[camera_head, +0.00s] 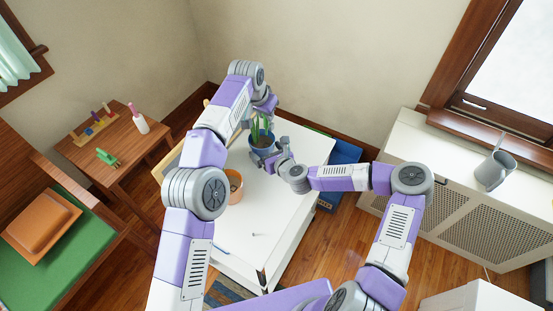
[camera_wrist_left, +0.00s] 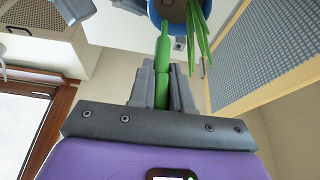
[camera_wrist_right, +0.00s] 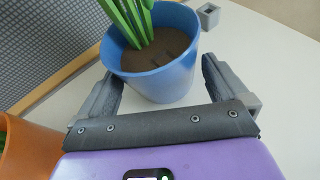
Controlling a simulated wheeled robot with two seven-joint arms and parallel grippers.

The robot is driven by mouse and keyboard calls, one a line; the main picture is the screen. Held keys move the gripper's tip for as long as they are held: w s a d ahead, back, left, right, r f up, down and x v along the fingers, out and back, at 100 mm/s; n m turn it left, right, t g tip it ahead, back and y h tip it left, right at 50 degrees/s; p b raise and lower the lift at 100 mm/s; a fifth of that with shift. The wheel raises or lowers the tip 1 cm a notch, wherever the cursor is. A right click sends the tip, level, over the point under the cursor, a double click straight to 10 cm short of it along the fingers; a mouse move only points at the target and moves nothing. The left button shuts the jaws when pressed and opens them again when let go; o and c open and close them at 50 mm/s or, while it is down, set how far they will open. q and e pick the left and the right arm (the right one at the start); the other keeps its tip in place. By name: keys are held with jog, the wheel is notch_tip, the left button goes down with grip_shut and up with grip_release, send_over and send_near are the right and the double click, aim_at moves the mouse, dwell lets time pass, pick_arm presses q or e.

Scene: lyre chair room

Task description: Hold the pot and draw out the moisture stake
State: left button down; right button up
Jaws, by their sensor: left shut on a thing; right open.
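A blue pot (camera_head: 263,151) with a leafy green plant (camera_head: 262,130) stands on the white table. My left gripper (camera_head: 266,110) is above the plant, shut on the green moisture stake (camera_wrist_left: 162,60). In the left wrist view the stake's narrow end points at the blue pot (camera_wrist_left: 156,14); whether it touches the soil I cannot tell. My right gripper (camera_head: 281,151) is open beside the pot. In the right wrist view its fingers stand on either side of the blue pot (camera_wrist_right: 155,72), around its wall, and brown soil shows inside. The stake does not show there.
An orange pot (camera_head: 235,187) stands on the white table (camera_head: 282,215) near the blue pot, and it shows at the left edge in the right wrist view (camera_wrist_right: 25,150). A small thing (camera_head: 254,234) lies on the front of the table, which is otherwise clear.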

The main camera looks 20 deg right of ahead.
jog(key=v, duration=0.9)
jog(key=shift+s+r, duration=0.1)
jog(key=shift+s, duration=0.1)
